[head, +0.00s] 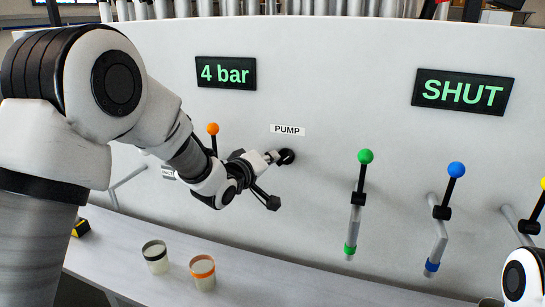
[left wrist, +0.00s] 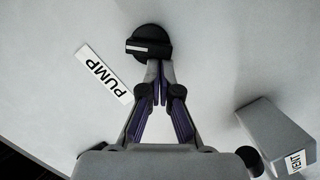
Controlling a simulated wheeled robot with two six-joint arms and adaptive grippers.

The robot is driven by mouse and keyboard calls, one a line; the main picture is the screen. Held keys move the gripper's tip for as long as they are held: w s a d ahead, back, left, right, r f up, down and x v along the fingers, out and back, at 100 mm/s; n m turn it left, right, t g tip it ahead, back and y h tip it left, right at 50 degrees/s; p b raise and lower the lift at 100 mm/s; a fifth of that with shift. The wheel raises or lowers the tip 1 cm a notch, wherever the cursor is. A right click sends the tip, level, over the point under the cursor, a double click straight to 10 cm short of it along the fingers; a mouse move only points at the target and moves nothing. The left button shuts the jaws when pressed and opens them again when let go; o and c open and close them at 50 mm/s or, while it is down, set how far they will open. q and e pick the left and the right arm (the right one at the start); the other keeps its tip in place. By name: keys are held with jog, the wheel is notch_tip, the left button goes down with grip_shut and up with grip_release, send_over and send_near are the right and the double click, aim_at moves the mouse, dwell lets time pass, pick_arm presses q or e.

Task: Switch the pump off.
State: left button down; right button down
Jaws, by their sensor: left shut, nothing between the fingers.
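The pump knob (head: 287,156) is a small round black knob on the white panel, below and beside the PUMP label (head: 287,130). In the left wrist view the knob (left wrist: 150,42) has a raised bar with a white stripe, lying nearly level in that picture. My left gripper (head: 275,157) is shut and empty. Its fingertips (left wrist: 158,66) are together at the knob's edge, just below the bar in the wrist view; I cannot tell whether they touch it. My right gripper is not in view; only part of my right arm shows at lower right.
Displays read "4 bar" (head: 226,73) and "SHUT" (head: 463,92). Levers with orange (head: 213,129), green (head: 365,157), blue (head: 456,170) and yellow knobs stand out from the panel. Two jars, black-banded (head: 155,257) and orange-banded (head: 203,273), stand on the ledge below.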

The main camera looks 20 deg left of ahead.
pick_arm(q)
jog(key=n, duration=0.2)
jog(key=f+n+t+h+b, duration=0.1)
jog(key=n, duration=0.2)
jog(key=shift+f+n+b, duration=0.4)
jog(key=shift+r, duration=0.1)
